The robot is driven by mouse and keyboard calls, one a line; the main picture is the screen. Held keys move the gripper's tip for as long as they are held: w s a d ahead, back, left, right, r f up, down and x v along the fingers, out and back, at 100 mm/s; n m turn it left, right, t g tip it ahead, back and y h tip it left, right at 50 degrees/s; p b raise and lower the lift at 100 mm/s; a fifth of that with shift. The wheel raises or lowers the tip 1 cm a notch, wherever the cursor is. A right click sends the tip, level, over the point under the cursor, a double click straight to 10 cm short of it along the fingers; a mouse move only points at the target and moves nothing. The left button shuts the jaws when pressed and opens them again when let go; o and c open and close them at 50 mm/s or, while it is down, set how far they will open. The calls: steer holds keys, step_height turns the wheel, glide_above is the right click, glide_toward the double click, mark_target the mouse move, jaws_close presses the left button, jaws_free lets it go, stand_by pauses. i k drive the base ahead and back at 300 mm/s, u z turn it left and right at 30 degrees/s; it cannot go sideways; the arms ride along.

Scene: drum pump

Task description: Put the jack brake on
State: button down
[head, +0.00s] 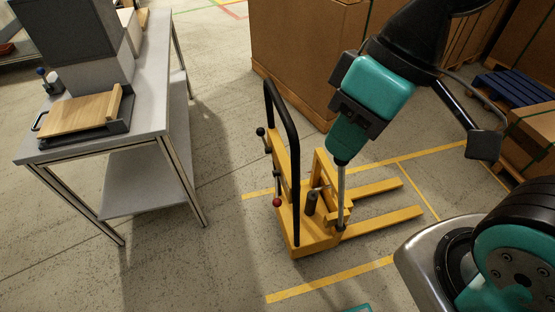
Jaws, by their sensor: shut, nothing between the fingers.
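The yellow jack (310,238) stands on the floor in the middle of the head view, with a black hoop handle (291,140) and two forks pointing right. A lever with a red knob (277,202) sits low on its left side. A lever with a black knob (261,132) sits higher up. I cannot tell which is the brake or how it is set. My gripper (341,224) points down over the jack's right part, its slim grey end near the yellow frame by a dark cylinder (311,203). It is shut and empty; I cannot tell whether it touches the jack.
A grey workbench (150,110) stands at the left with a wooden board (82,113) and grey boxes. A large brown carton (300,55) is behind the jack. A blue pallet (515,90) and cartons are at the right. The floor between bench and jack is clear.

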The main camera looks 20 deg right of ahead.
mark_target(260, 132)
steer(key=u, duration=0.05)
steer(key=k, duration=0.35)
steer(key=u, duration=1.15)
steer(key=i, duration=0.35)
steer(key=z, duration=1.25)
steer(key=i, duration=0.5)
steer(key=u, duration=0.05)
